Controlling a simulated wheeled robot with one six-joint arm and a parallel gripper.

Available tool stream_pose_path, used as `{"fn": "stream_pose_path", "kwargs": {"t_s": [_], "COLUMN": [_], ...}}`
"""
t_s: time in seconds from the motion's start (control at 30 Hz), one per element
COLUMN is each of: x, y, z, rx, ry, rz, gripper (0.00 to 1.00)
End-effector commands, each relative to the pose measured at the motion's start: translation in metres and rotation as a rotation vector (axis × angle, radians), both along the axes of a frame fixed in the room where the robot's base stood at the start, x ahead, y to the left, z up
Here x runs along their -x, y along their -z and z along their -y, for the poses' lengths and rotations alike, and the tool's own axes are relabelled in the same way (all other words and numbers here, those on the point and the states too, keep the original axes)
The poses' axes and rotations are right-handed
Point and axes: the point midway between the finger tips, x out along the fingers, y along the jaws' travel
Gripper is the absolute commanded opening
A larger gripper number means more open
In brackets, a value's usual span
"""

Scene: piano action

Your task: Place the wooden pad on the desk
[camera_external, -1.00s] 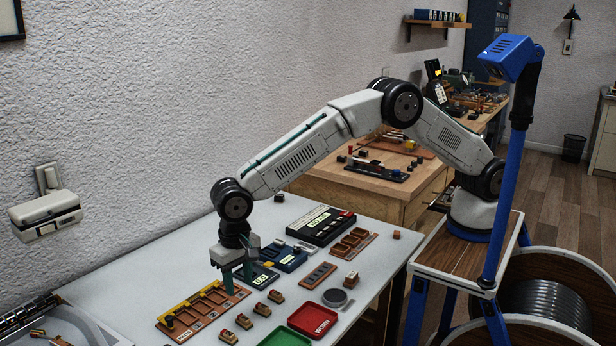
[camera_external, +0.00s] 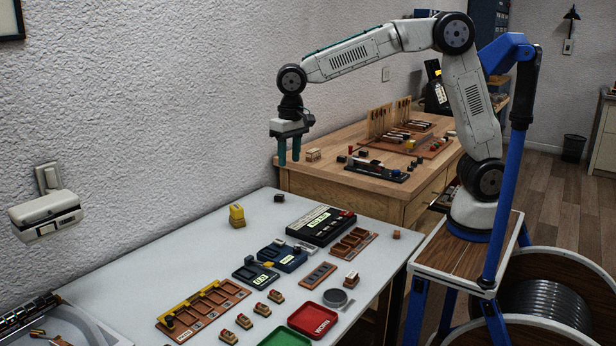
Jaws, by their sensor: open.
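My gripper (camera_external: 289,162) is open and empty, with its fingers pointing down, raised above the far end of the white table (camera_external: 180,257). It appears in front of the left end of the wooden desk (camera_external: 350,150). I cannot tell for sure which piece is the wooden pad. Small wooden pieces with dark tops stand on the white table, one (camera_external: 276,296) beside the slotted tray and one (camera_external: 352,279) near the small rack. A pale wooden block (camera_external: 313,155) sits on the desk's left end.
The slotted wooden tray (camera_external: 243,291), a yellow block (camera_external: 237,216), a dark device (camera_external: 320,225), a red tray (camera_external: 313,319) and a green tray (camera_external: 285,338) are on the white table. The desk carries a tool fixture (camera_external: 377,170) and piano action parts.

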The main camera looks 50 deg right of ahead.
Motion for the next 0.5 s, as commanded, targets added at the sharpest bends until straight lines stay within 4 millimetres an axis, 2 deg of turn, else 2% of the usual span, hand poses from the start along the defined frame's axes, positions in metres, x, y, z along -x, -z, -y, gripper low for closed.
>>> {"fn": "stream_pose_path", "kwargs": {"t_s": [0.03, 0.2, 0.27, 0.3, 0.4, 0.5], "x": [0.006, 0.044, 0.063, 0.078, 0.118, 0.161], "y": [-0.018, -0.051, -0.057, -0.060, -0.061, -0.055], "z": [0.039, 0.149, 0.184, 0.205, 0.254, 0.294], "rx": [-0.005, -0.004, -0.002, -0.001, 0.003, 0.010], "ry": [0.007, -0.006, -0.012, -0.015, -0.024, -0.032], "rz": [0.009, 0.029, 0.036, 0.039, 0.051, 0.061], "gripper": [0.41, 0.41, 0.41, 0.41, 0.41, 0.41]}}
